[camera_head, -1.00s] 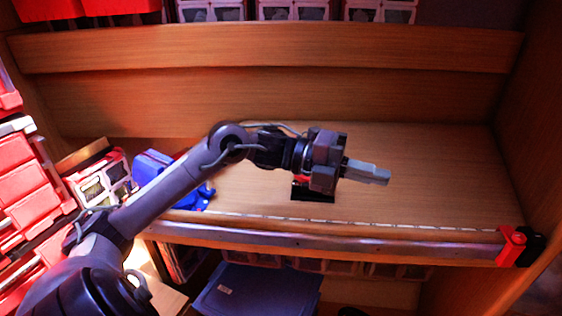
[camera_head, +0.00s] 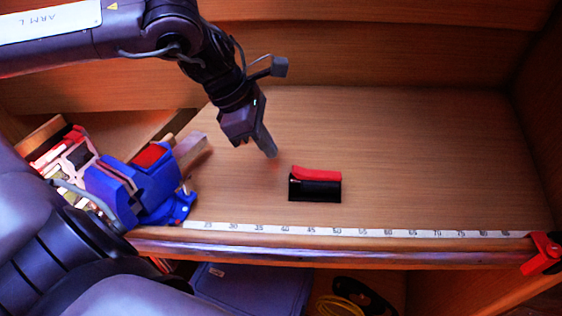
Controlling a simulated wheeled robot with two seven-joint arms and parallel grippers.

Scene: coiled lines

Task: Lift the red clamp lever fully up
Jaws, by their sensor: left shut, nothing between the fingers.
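The clamp with the red lever (camera_head: 318,173) sits on the wooden bench near its front edge. The lever lies low along the top of the black clamp base (camera_head: 315,191). My left gripper (camera_head: 271,154) points down over the bench, a little to the left of and behind the clamp, apart from it. Its fingers are together and hold nothing. My right gripper is not in view.
A blue vise (camera_head: 140,185) stands at the bench's left front. A white measuring strip (camera_head: 350,232) runs along the front edge. A red clamp (camera_head: 543,252) grips the right front corner. The bench right of the black base is clear.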

